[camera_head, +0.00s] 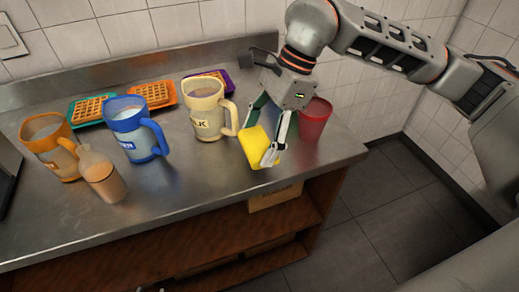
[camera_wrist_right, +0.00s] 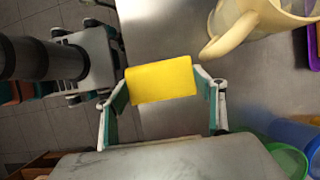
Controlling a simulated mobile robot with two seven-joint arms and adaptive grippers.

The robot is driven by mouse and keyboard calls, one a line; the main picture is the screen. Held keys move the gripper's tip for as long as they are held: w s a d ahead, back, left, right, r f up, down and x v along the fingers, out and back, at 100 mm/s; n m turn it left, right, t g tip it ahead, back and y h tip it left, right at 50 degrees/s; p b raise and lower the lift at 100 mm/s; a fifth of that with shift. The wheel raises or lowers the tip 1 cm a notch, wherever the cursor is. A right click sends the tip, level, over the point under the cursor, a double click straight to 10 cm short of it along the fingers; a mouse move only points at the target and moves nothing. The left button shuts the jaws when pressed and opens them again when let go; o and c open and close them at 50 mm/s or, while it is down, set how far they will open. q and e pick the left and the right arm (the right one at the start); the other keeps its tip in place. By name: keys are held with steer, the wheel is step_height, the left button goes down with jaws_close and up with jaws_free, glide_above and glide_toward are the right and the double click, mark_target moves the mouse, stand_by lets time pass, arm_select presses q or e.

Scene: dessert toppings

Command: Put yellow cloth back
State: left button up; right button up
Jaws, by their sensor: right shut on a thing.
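The yellow cloth (camera_head: 257,148) is a flat, block-like piece near the front right of the metal counter (camera_head: 195,178). My right gripper (camera_head: 267,143) reaches down from the upper right and is shut on it. In the right wrist view the cloth (camera_wrist_right: 162,82) spans the gap between both fingers (camera_wrist_right: 162,95). I cannot tell whether the cloth touches the counter. My left gripper is not in view.
A cream mug (camera_head: 206,115) stands just left of the cloth, and a red cup (camera_head: 314,119) just right. A blue mug (camera_head: 132,135), an orange mug (camera_head: 48,143) and a bottle (camera_head: 101,178) stand farther left. Waffle trays (camera_head: 153,95) lie behind. The front middle is clear.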

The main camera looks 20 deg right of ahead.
mark_target(260, 151)
step_height(260, 151, down, 4)
steer(key=shift+r, duration=0.15)
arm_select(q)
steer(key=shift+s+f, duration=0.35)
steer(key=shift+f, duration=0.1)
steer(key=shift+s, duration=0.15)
arm_select(e)
steer(key=o, duration=1)
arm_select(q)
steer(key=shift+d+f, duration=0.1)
